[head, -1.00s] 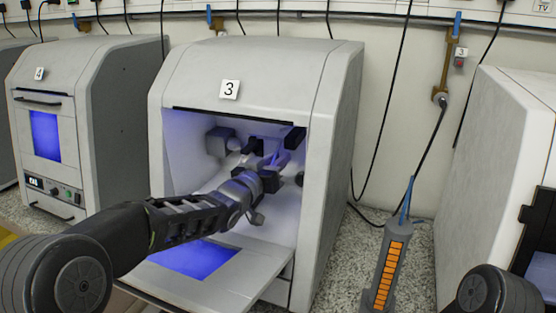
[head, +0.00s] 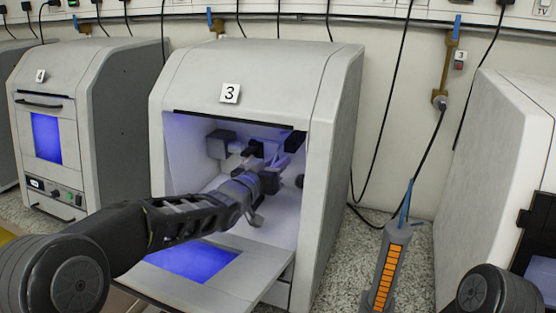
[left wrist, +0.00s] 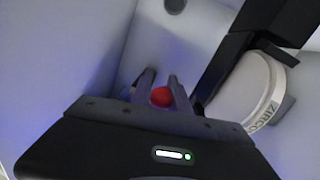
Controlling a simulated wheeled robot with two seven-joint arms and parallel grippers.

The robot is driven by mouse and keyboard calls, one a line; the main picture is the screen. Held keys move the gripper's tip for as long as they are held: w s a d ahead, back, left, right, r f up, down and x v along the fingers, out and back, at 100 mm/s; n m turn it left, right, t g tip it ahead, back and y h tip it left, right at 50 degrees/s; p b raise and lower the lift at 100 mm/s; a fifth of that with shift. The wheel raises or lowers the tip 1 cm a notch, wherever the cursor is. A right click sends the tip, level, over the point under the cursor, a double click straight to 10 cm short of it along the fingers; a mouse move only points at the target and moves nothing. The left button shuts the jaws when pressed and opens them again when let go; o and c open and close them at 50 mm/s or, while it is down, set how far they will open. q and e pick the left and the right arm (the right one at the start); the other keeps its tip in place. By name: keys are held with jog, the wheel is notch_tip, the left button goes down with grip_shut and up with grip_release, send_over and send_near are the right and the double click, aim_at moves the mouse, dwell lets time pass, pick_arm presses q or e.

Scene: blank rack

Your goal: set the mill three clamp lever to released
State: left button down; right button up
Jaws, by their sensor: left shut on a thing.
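Mill three (head: 256,60), a grey cabinet marked 3, stands with its front door (head: 225,268) folded down. My left arm reaches through the opening, with the left gripper (head: 284,160) inside the lit chamber. In the left wrist view the left gripper (left wrist: 160,82) is shut on the red ball knob (left wrist: 161,97) of the clamp lever. The knob sits between the two fingers; the rest of the lever is hidden. A white disc (left wrist: 245,92) with partly readable lettering sits in a dark holder (left wrist: 218,72) right of the fingers. My right gripper is out of view.
The chamber walls (head: 185,150) are close around my left arm. Mill four (head: 85,75) stands closed at the left. A grey tool with orange bars (head: 388,275) stands right of mill three. Another grey cabinet (head: 490,170) is at the far right. Cables hang along the wall.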

pick_arm(q)
jog(key=g+p, duration=0.1)
jog(key=p, duration=0.3)
jog(key=r+g+y+p, duration=0.1)
jog(key=p, duration=0.2)
jog(key=s+r+g+p, duration=0.1)
jog(key=g+p, duration=0.1)
jog(key=p, duration=0.2)
jog(key=shift+a+r+y+p, duration=0.15)
jog(key=shift+a+y+p, duration=0.15)
jog(key=shift+y, duration=0.1)
jog(key=shift+s+g+p, duration=0.15)
jog(key=shift+g+p, duration=0.15)
jog(key=shift+g, duration=0.3)
jog(key=shift+s+n+g+y, duration=0.1)
jog(key=shift+n+g+y, duration=0.2)
jog(key=shift+g+y, duration=0.15)
jog(key=shift+d, duration=0.1)
jog(key=c, duration=1.3)
grip_release()
